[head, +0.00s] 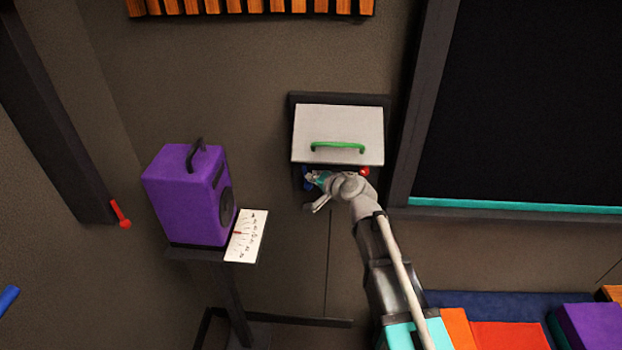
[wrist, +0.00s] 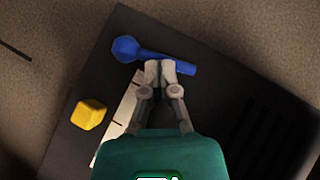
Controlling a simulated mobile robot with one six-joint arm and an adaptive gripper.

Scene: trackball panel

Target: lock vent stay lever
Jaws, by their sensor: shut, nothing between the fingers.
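A blue lever (wrist: 181,67) with a rounded knob at its left end lies across a dark panel (wrist: 215,75) in the wrist view. It appears to be the vent stay lever, though no label shows. My gripper (wrist: 160,68) is shut and empty, with its fingertips at the lever's shaft; I cannot tell whether they touch it. In the head view, my gripper (head: 318,180) is under a white flap (head: 335,125) with a green handle (head: 337,146). A bit of blue (head: 307,184) shows beside it there; my wrist hides most of the space below the flap.
A yellow knob (wrist: 90,113) and a white strip with dark marks (wrist: 122,105) are near my fingers. A red knob (head: 364,171) is right of my wrist. A purple speaker (head: 185,195) stands on a stand to the left, beside a white scale card (head: 246,236).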

